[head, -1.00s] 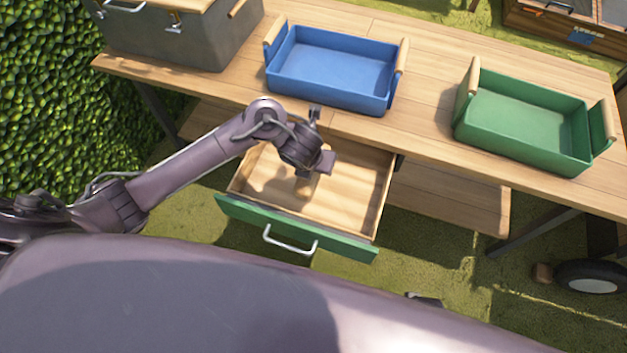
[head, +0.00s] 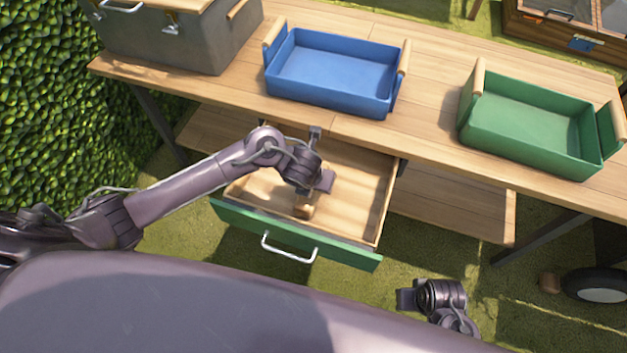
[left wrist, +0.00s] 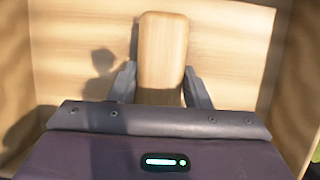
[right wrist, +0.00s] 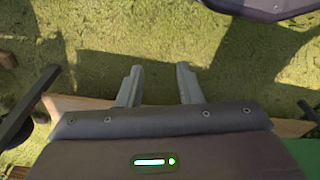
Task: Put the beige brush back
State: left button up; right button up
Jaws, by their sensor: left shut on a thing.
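The beige brush (left wrist: 162,45) shows in the left wrist view as a smooth wooden block between the two fingers of my left gripper (left wrist: 160,82). In the head view the brush (head: 304,209) is below my left gripper (head: 308,192), inside the open drawer (head: 350,190) with the green front. The gripper is shut on the brush. I cannot tell whether the brush touches the drawer floor. My right gripper (right wrist: 159,78) is open and empty above the grass, and it also shows at the lower right of the head view (head: 404,299).
The drawer hangs under a wooden table (head: 430,90). On the table stand a blue tray (head: 335,95), a green tray (head: 530,150) and a grey box (head: 175,45). A hedge (head: 60,100) is at the left. A lower shelf (head: 450,205) lies right of the drawer.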

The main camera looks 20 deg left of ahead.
pick_arm(q)
jog(key=o, duration=1)
jog(key=shift+c, duration=0.2)
jog(key=shift+r, duration=0.15)
jog(key=p+v, duration=0.4)
jog(key=v, duration=0.2)
jog(key=shift+s+r, duration=0.1)
jog(key=shift+r, duration=0.25)
jog(key=p+v, duration=0.3)
jog(key=v, duration=0.2)
pick_arm(e)
jog(key=s+d+f, duration=0.4)
jog(key=s+f, duration=0.4)
jog(key=f, duration=0.5)
jog(key=shift+s+f, duration=0.4)
